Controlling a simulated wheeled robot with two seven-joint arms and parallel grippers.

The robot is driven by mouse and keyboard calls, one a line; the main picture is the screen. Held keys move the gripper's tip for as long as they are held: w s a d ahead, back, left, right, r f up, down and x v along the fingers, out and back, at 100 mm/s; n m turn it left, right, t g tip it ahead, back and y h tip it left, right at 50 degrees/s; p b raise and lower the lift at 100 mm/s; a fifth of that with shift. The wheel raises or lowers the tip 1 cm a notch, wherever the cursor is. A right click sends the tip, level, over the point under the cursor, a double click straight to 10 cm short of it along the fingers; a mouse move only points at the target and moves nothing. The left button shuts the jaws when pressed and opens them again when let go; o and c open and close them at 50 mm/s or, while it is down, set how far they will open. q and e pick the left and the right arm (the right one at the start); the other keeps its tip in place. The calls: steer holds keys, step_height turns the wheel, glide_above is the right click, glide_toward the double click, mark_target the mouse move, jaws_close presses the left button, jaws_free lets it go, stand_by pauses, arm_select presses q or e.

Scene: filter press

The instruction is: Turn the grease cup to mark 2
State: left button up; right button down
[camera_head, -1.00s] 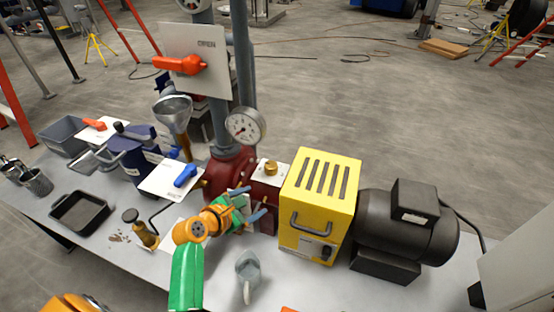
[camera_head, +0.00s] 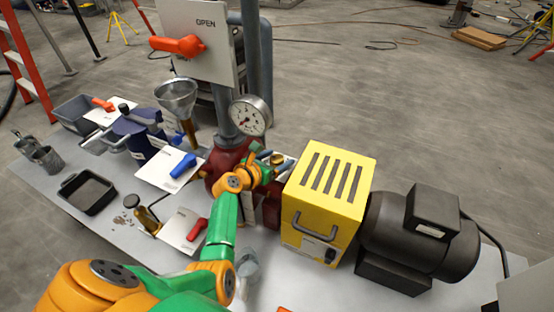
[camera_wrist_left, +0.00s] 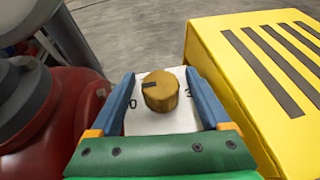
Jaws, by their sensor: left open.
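The grease cup is a brass knob (camera_wrist_left: 160,92) on a white plate (camera_wrist_left: 150,121). Its dark pointer mark faces left, a little above the plate's 0; a 3 shows at right. Mark 2 cannot be read. My left gripper (camera_wrist_left: 160,73) is open, its blue fingers on either side of the knob with gaps on both sides. In the head view, my left gripper (camera_head: 270,157) is at the grease cup (camera_head: 286,165), which it partly hides, between the red pump body and the yellow box. My right gripper is not in view.
The yellow slotted box (camera_head: 322,205) stands close to the right of the cup, with a black motor (camera_head: 420,235) beyond. The red pump body (camera_wrist_left: 60,110) is close at left. A pressure gauge (camera_head: 250,115) and OPEN panel (camera_head: 195,40) rise behind.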

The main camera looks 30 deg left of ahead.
arm_select(q)
steer(key=shift+s+r, duration=0.1)
steer(key=shift+s, duration=0.05)
steer(key=c, duration=0.3)
jaws_close()
steer(key=m+g+h+b, duration=0.1)
steer(key=m+h+b, duration=0.1)
steer(key=m+h, duration=0.1)
steer(key=shift+a+m+h+b, duration=0.15)
steer(key=shift+m+h+b, duration=0.2)
steer(key=shift+h, duration=0.25)
steer(key=shift+m+g+h+b, duration=0.4)
steer(key=shift+m+h+b, duration=0.4)
steer(key=shift+b, duration=0.2)
steer(key=shift+m+g+h+b, duration=0.4)
steer(key=shift+m+h+b, duration=0.15)
steer(key=shift+h+b, duration=0.1)
